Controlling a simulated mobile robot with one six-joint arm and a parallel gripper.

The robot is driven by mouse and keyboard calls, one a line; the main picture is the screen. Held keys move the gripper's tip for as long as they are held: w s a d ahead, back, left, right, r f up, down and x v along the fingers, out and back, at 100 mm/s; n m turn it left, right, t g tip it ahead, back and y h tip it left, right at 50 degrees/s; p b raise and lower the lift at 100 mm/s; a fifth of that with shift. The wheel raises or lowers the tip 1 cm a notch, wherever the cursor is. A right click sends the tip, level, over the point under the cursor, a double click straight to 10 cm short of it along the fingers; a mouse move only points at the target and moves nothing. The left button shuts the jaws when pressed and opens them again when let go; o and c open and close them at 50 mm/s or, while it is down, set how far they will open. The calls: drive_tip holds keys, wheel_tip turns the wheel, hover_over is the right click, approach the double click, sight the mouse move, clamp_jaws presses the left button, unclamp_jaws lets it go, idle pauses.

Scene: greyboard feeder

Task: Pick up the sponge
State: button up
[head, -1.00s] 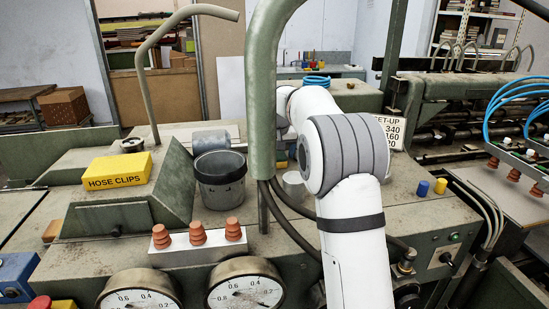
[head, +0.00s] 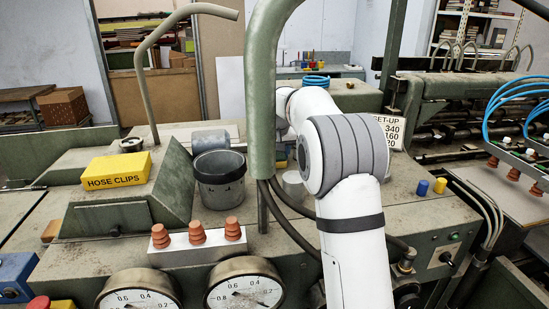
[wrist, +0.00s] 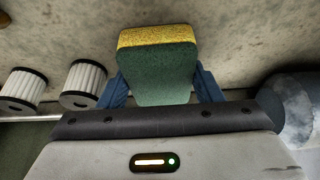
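The sponge (wrist: 158,75) is in the wrist view, with a yellow layer at the top and a dark green face towards the camera. My gripper (wrist: 160,82) has its two blue fingers against the left and right sides of the sponge, and it appears shut on it. The sponge sits close to the palm and hides parts of the fingers.
Two white pleated filters (wrist: 84,84) lie left of the gripper, and a grey rounded object (wrist: 284,100) is at right. In the head view, a yellow hose-clips box (head: 116,170), a dark pot (head: 219,180) and a thick green post (head: 262,100) stand on the machine.

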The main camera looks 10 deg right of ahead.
drive_tip(key=c, duration=0.4)
drive_tip(key=shift+r, duration=0.1)
drive_tip(key=shift+c, duration=0.2)
wheel_tip(320, 180, up, 10)
drive_tip(key=shift+r, duration=0.2)
idle(0.3)
drive_tip(key=o, duration=0.3)
drive_tip(key=shift+c, duration=1.2)
drive_tip(key=shift+s+f, duration=0.1)
